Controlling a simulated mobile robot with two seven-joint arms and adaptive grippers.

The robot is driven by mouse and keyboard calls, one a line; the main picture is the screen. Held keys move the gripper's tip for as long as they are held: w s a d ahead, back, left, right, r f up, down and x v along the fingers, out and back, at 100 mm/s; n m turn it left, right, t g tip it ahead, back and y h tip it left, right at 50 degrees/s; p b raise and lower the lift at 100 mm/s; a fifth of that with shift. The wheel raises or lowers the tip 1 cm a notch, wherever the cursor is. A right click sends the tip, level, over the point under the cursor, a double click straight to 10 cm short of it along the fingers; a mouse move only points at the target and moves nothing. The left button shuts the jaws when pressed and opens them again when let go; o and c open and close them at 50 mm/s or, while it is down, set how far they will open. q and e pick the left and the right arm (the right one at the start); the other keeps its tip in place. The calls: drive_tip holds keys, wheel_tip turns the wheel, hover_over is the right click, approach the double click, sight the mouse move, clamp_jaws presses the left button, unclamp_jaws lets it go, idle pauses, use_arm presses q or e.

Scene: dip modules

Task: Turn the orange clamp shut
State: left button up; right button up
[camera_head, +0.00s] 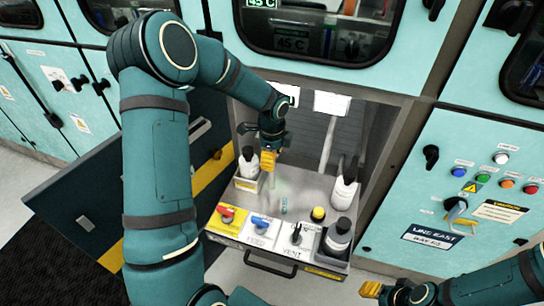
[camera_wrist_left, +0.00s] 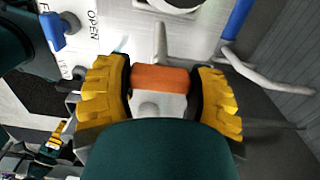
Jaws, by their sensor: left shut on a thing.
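The orange clamp (camera_wrist_left: 160,78) shows in the left wrist view as a short orange bar between the two yellow fingers. My left gripper (camera_wrist_left: 160,95) is shut on it, one finger at each end. In the head view my left gripper (camera_head: 266,160) points down over the back of the grey bench, and its fingers and wrist hide the clamp there. How far the clamp is turned cannot be told. My right gripper (camera_head: 372,289) is at the bottom right of the head view, away from the bench; its finger opening is not clear.
A red handle (camera_head: 226,213), a blue handle (camera_head: 260,223) and a black lever (camera_head: 296,235) line the bench front. White bottles with black caps stand left (camera_head: 248,163) and right (camera_head: 343,192). Grey tubes run beside my left gripper.

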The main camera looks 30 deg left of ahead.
use_arm(q)
drive_tip(key=shift+r, duration=0.1)
drive_tip(key=n, duration=0.4)
drive_tip(key=shift+w+n, duration=0.1)
drive_tip(key=shift+n, duration=0.3)
drive_tip(key=n, duration=0.4)
drive_tip(key=shift+n, duration=0.3)
drive_tip(key=n, duration=0.4)
drive_tip(key=shift+p, duration=0.3)
drive_tip(key=shift+n+p, duration=0.3)
drive_tip(key=shift+n, duration=1.8)
drive_tip(key=o, duration=1.2)
